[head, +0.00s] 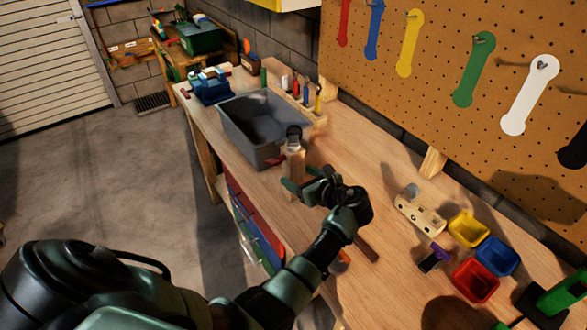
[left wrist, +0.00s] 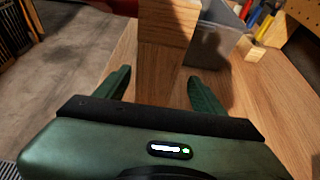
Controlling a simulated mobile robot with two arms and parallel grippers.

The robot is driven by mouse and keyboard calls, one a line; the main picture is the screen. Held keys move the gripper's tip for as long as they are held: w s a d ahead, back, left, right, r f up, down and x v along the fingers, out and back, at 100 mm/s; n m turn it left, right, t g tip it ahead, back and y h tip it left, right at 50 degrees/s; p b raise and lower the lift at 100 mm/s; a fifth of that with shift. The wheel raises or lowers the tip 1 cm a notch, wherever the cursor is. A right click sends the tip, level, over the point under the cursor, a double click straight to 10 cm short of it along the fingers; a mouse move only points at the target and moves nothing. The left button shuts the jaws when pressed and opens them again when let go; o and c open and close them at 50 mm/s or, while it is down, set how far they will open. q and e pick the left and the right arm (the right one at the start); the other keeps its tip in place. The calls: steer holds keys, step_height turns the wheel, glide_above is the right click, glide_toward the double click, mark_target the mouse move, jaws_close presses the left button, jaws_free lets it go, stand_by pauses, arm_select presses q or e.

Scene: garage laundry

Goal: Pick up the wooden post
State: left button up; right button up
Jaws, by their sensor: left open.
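The wooden post (head: 294,162) stands upright on the workbench, in front of the grey tub. A dark, partly clear item sits at its top; I cannot tell what it is. My left gripper (head: 297,182) is open, low beside the post. In the left wrist view the pale wooden post (left wrist: 165,50) rises between the two green fingers of the left gripper (left wrist: 162,85), with a gap on each side. Its lower end is hidden behind the gripper body. My right gripper is not in view.
The grey tub (head: 232,118) stands just behind the post on the workbench (head: 345,150). A wooden block with holes (head: 420,214) and yellow (head: 468,229), blue (head: 498,257) and red (head: 475,281) bins lie to the right. A pegboard (head: 440,110) rises behind.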

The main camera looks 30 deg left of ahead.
mark_target(287, 172)
arm_select(q)
steer(key=shift+w+a+f, duration=0.1)
steer(key=shift+w+a, duration=0.05)
steer(key=shift+a, duration=0.4)
steer(key=shift+a+f+p, duration=0.15)
steer(key=shift+a+p, duration=0.15)
steer(key=shift+a, duration=0.1)
steer(key=p+x, duration=0.1)
steer(key=x, duration=0.2)
steer(key=shift+a+f, duration=0.25)
steer(key=shift+f, duration=0.05)
steer(key=shift+w+a+f, duration=0.25)
steer(key=shift+a+f, duration=0.05)
steer(key=shift+a, duration=0.1)
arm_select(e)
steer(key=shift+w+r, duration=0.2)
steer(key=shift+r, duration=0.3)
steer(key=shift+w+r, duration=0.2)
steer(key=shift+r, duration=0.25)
arm_select(q)
steer(key=shift+d+r, duration=0.1)
jaws_close()
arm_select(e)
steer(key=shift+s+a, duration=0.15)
